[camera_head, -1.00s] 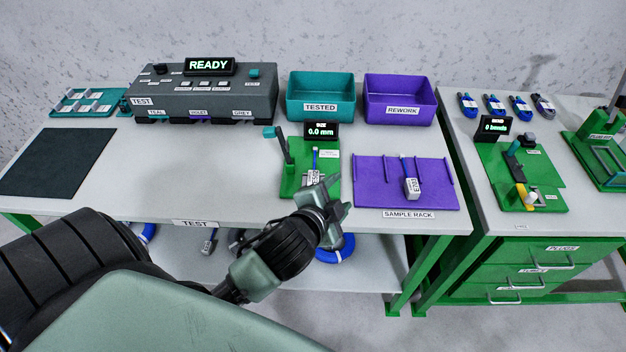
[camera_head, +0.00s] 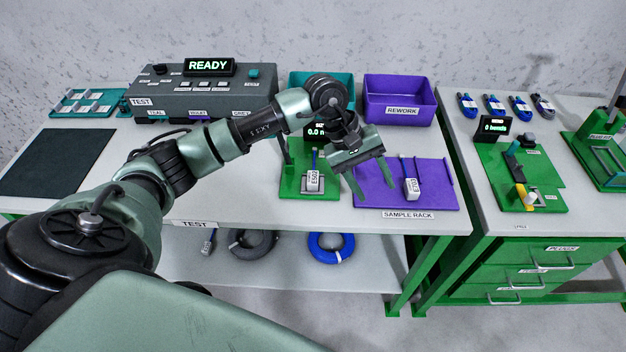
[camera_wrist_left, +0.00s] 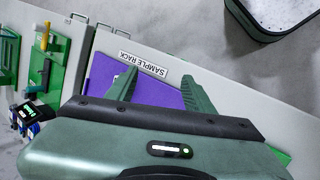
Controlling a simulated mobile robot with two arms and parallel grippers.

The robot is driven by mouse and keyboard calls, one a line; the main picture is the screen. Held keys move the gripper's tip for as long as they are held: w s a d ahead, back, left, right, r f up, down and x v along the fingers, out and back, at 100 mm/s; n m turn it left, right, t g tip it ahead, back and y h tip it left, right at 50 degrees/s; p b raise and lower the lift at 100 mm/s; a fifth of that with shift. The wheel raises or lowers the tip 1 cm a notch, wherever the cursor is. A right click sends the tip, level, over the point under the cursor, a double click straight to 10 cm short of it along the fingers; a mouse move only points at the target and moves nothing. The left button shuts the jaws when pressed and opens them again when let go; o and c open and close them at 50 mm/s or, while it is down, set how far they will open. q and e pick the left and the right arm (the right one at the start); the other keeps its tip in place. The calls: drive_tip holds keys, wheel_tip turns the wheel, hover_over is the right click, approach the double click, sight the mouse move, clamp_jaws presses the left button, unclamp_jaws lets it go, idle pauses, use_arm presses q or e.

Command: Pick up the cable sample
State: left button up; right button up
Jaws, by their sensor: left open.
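One cable sample (camera_head: 411,187), blue with a white tag, lies on the purple sample rack (camera_head: 440,190). Another tagged blue cable sample (camera_head: 314,180) sits on the green size fixture (camera_head: 295,187). My left gripper (camera_head: 374,186) is open and empty, above the left part of the rack, between the two samples. My right gripper is out of view.
My left arm covers part of the teal TESTED bin (camera_head: 300,82). The purple REWORK bin (camera_head: 400,100) stands behind the rack. The grey test box (camera_head: 200,95) is at the back left. Cable coils (camera_head: 331,247) lie on the lower shelf.

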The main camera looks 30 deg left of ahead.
sight(313, 176)
use_arm(q)
drive_tip(key=a+y, duration=0.2)
drive_tip(key=a, duration=0.3)
drive_tip(key=a+m+y, duration=0.1)
drive_tip(key=a+y, duration=0.1)
drive_tip(key=a, duration=0.3)
drive_tip(key=a+r+g+y, duration=0.1)
drive_tip(key=a+y, duration=0.1)
drive_tip(key=a, duration=0.3)
drive_tip(key=shift+a+m, duration=0.1)
drive_tip(key=shift+m, duration=0.2)
drive_tip(key=shift+s+a+f, duration=0.1)
drive_tip(key=shift+a+f, duration=0.05)
drive_tip(key=shift+f, duration=0.2)
drive_tip(key=f+p, duration=0.1)
drive_tip(key=f, duration=0.2)
drive_tip(key=f+p, duration=0.1)
drive_tip(key=f, duration=0.3)
drive_tip(key=shift+w+a, duration=0.1)
drive_tip(key=shift+w, duration=0.1)
drive_tip(key=shift+r, duration=0.1)
clamp_jaws()
